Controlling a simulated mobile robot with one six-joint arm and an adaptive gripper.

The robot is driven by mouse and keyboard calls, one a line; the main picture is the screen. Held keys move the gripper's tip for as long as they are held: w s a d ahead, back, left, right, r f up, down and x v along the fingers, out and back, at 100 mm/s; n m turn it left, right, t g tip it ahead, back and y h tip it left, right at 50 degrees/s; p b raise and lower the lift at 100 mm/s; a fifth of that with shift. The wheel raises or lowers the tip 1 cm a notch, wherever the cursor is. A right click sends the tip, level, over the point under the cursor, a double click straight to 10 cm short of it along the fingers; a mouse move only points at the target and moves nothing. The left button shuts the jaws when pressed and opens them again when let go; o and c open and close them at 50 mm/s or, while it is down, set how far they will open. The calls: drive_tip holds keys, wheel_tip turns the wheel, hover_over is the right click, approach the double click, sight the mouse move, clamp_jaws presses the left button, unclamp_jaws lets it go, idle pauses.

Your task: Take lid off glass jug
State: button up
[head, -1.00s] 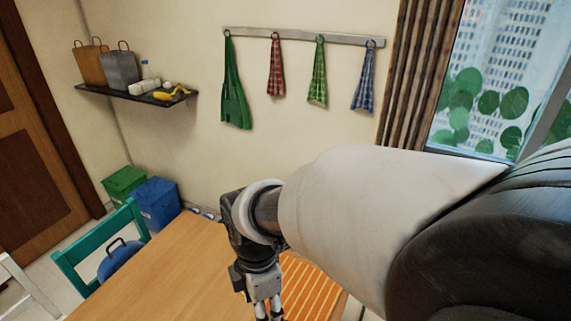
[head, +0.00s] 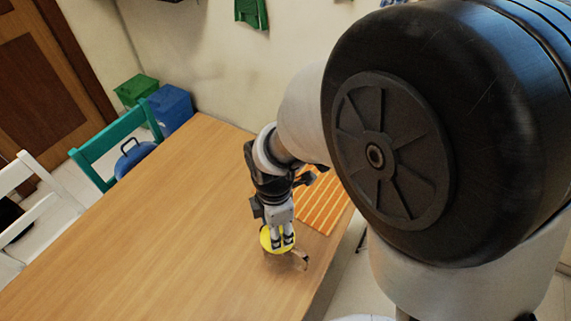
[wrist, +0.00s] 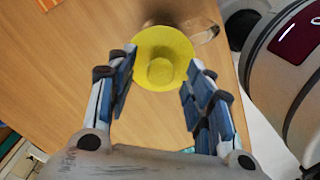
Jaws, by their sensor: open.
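The yellow round lid (head: 266,240) sits on the glass jug (head: 300,259) near the right edge of the wooden table. In the wrist view the lid (wrist: 160,45) shows its raised knob, and part of the clear jug (wrist: 208,34) with its handle shows behind it. My gripper (head: 283,240) points down over the lid. In the wrist view my gripper (wrist: 155,78) is open, its fingers to either side of the lid's near part, with the knob between and a little beyond the tips. I cannot tell whether they touch the lid.
An orange striped mat (head: 322,205) lies on the table (head: 160,240) behind the jug. A teal chair (head: 110,140) and a white chair (head: 40,200) stand along the left side. The table's left and middle are clear.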

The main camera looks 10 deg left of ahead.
drive_tip(key=shift+f, duration=0.8)
drive_tip(key=shift+r, duration=0.1)
drive_tip(key=shift+c, duration=0.3)
clamp_jaws()
